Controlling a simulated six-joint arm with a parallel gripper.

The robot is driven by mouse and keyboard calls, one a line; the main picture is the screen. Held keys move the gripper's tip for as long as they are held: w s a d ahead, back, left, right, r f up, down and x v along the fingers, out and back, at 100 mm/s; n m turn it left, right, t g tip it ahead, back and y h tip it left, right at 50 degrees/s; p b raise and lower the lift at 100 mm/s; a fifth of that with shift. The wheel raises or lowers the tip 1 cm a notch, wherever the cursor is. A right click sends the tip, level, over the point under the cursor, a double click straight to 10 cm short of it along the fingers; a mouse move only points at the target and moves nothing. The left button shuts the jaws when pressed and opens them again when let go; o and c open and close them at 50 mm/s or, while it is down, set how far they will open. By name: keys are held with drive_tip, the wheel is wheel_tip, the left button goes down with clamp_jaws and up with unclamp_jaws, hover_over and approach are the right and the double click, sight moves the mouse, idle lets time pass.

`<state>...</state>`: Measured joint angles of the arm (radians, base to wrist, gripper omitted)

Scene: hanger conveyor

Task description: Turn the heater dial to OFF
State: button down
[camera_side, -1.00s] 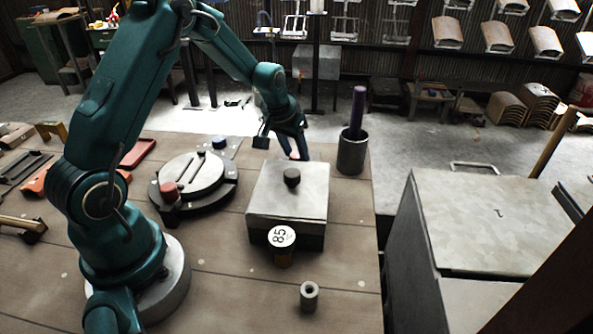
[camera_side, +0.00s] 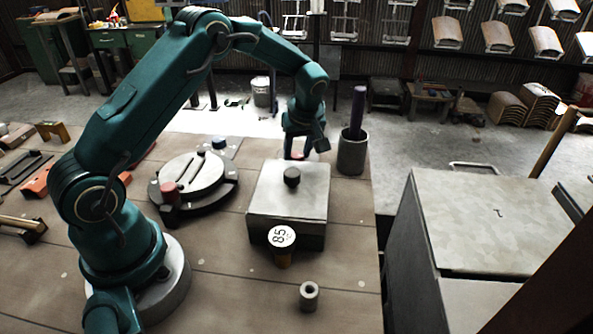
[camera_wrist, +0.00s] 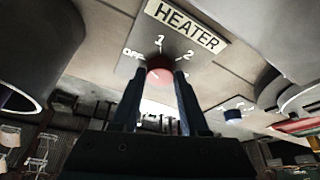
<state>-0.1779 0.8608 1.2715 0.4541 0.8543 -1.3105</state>
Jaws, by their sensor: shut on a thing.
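The red heater dial (camera_wrist: 160,68) sits on a light plate (camera_wrist: 190,22) labelled HEATER, with the marks OFF, 1 and 2 around it in the wrist view. My gripper (camera_wrist: 160,76) is shut on the dial, one finger on each side. In the side view my gripper (camera_side: 296,153) points down behind the grey box, and a bit of the red dial (camera_side: 297,156) shows below it. The dial's pointer is hidden or too small to read, so I cannot tell its setting.
The grey box (camera_side: 270,205) with a black knob (camera_side: 292,177) stands just in front of my gripper. A grey cup (camera_side: 352,152) holding a dark rod is close on the right. A round plate fixture (camera_side: 195,178) lies to the left.

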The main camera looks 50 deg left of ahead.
drive_tip(key=shift+w+n+g, duration=0.15)
drive_tip(key=shift+n+g, duration=0.65)
drive_tip(key=shift+n, duration=1.1)
drive_tip(key=shift+c, duration=2.1)
unclamp_jaws()
drive_tip(key=shift+r, duration=0.1)
drive_tip(key=shift+v, duration=2.5)
drive_tip(key=shift+d, duration=0.1)
